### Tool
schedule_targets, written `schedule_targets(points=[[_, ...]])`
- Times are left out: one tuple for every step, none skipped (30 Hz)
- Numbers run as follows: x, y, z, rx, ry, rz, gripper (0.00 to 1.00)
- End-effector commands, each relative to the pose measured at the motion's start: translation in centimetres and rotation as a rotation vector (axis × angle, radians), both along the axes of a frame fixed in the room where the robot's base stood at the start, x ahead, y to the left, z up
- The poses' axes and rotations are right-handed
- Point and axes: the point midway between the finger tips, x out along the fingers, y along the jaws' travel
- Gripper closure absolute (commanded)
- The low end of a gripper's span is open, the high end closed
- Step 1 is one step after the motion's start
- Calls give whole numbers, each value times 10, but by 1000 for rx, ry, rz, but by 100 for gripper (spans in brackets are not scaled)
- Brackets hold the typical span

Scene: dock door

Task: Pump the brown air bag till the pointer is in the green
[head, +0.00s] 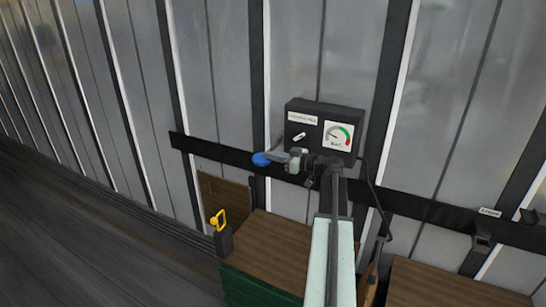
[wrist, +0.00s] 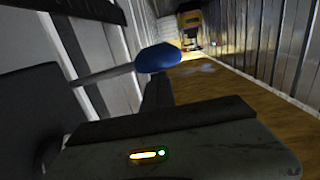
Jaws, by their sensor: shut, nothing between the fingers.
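The small pointer seems to lie left of the green. A pump lever with a blue knob (head: 261,159) sticks out to the left below the box; the knob also shows in the wrist view (wrist: 157,58) on a grey rod. My gripper (head: 292,159) is shut and empty, just right of the knob; I cannot tell whether it touches the lever. A flat brown shape (head: 225,195) behind the crate may be the air bag, partly hidden.
A crate (head: 268,248) with a brown top and green side stands below my arm. A yellow-and-black device (head: 221,232) is at its left corner. Another brown top (head: 445,284) is at right. A black rail (head: 215,150) crosses the ribbed wall. Floor at left is clear.

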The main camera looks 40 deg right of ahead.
Motion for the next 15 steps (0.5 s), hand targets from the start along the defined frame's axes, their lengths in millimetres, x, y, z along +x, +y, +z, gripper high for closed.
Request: schedule_targets(points=[[1,4,-6,-9,14,7,100],[2,6,-6,-9,14,10,100],[4,8,-6,-9,15,14,100],[5,10,-5,-10,14,16,100],[6,12,-5,-9,14,19,100],[7,14,-5,-9,14,22,100],[7,15,-6,-9,14,24,100],[8,16,-6,-9,14,26,100],[9,18,-6,-9,14,28,100],[9,19,-5,-9,15,30,100],[9,20,-5,-9,15,31,100],[10,21,-2,-8,14,32,100],[10,21,1,-8,14,33,100],[9,21,5,-7,13,33,100],[8,21,12,-6,11,32,100]])
